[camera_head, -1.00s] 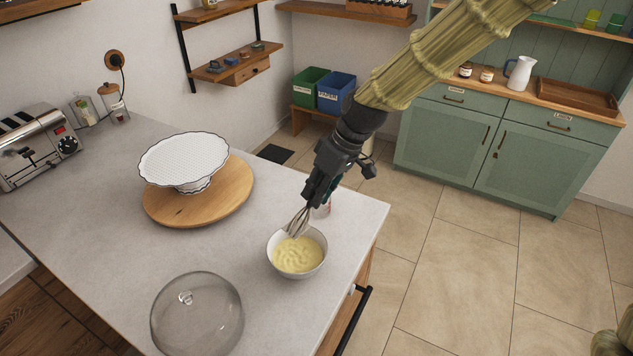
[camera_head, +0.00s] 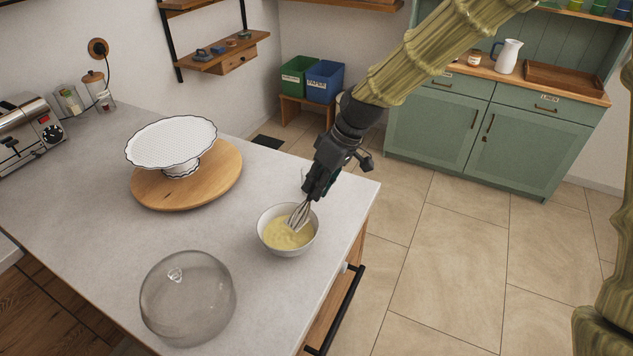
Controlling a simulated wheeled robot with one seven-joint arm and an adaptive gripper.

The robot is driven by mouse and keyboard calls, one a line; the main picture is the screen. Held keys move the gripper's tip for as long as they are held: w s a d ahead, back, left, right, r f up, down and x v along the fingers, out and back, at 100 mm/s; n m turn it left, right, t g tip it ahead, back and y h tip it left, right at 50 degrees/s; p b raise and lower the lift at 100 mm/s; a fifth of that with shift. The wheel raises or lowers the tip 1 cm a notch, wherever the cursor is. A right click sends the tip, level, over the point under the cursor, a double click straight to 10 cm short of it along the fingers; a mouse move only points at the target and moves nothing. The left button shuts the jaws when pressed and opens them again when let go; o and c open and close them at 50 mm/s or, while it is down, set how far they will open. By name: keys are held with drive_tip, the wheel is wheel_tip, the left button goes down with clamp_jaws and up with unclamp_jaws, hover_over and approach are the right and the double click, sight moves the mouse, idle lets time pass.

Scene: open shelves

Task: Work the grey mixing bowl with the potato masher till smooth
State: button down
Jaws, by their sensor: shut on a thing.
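A light grey-white bowl (camera_head: 268,240) stands upright near the right edge of the counter, with a pale yellow creamy mix (camera_head: 284,231) in it. My gripper (camera_head: 308,194) is above the bowl's far right side, shut on a wire tool (camera_head: 299,214) that looks like a whisk rather than a potato masher. The tool tilts down to the left, and its wire end reaches into the bowl at the yellow mix. The gripper's fingers hide the tool's handle.
A clear glass dome (camera_head: 188,300) stands at the front of the grey counter (camera_head: 90,215). A white cake stand (camera_head: 172,146) sits on a round wooden board (camera_head: 215,185) at left. A toaster (camera_head: 28,130) and jars (camera_head: 98,92) are farther back. Bare counter surrounds the bowl's left side.

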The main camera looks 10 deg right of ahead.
sight(309, 200)
drive_tip(key=shift+a+f, duration=0.2)
drive_tip(key=shift+f, duration=0.25)
drive_tip(key=shift+s+a+f+b, duration=0.2)
drive_tip(key=shift+a+f+b, duration=0.25)
drive_tip(key=shift+f, duration=0.25)
drive_tip(key=shift+w+a+f+b, duration=0.15)
drive_tip(key=shift+f+b, duration=0.2)
drive_tip(key=shift+f, duration=0.35)
drive_tip(key=shift+b+x, duration=0.45)
drive_tip(key=shift+x, duration=0.65)
drive_tip(key=shift+f, duration=0.3)
